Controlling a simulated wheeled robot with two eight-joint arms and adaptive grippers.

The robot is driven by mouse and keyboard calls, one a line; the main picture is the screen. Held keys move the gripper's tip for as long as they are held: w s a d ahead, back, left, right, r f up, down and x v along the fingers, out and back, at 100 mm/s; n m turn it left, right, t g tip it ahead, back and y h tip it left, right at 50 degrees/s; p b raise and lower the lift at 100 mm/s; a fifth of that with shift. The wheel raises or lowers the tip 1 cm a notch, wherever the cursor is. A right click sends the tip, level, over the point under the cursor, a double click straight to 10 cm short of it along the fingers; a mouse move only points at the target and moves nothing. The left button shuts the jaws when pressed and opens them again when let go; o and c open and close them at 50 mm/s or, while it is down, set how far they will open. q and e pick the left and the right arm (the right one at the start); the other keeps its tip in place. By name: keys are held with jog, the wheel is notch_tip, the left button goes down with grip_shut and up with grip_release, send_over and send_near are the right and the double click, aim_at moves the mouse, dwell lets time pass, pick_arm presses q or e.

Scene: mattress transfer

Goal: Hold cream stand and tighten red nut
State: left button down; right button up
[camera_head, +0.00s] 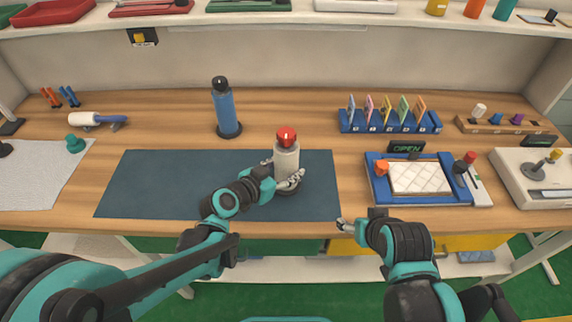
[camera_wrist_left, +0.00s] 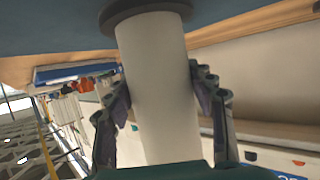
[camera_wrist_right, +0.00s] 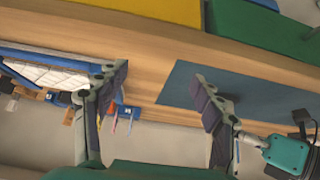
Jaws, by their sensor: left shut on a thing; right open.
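The cream stand (camera_head: 286,161) stands upright on the right part of the dark blue mat (camera_head: 150,185), with the red nut (camera_head: 286,137) on its top. My left gripper (camera_head: 288,181) is shut on the stand's lower body. In the left wrist view the stand's pale cylinder (camera_wrist_left: 160,85) lies between both fingers, with its dark round base at the top of the picture. The nut is out of that view. My right gripper (camera_head: 345,225) is open and empty at the table's front edge, right of and nearer than the stand. Its spread fingers show in the right wrist view (camera_wrist_right: 165,105).
A blue bottle-like stand (camera_head: 225,108) rises behind the mat. A blue tray with a quilted white pad (camera_head: 420,178) and an "OPEN" sign (camera_head: 407,148) lies to the right. A rack of coloured cards (camera_head: 390,122) is behind it. The mat's left part is clear.

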jog(key=w+a+n+y, duration=0.1)
jog(key=a, duration=0.1)
jog(key=w+a+n+g+y, duration=0.1)
jog(key=a+y, duration=0.1)
jog(key=w+a+r+n+y, duration=0.1)
jog(key=w+a, duration=0.1)
jog(key=shift+g+y, duration=0.3)
jog(key=shift+g, duration=0.1)
jog(key=w+a+r+n+y, duration=0.2)
jog(key=w+a+y, duration=0.1)
jog(key=n+y, duration=1)
send_near(286, 136)
jog(key=shift+g, duration=0.3)
jog(key=x, duration=0.3)
jog(key=w+x, duration=0.1)
jog(key=x, duration=0.3)
jog(key=f+x, duration=0.1)
jog(key=x, duration=0.2)
jog(key=shift+w+f, duration=0.1)
jog(key=shift+w, duration=0.2)
jog(key=shift+c, duration=0.2)
jog(key=c, duration=1.1)
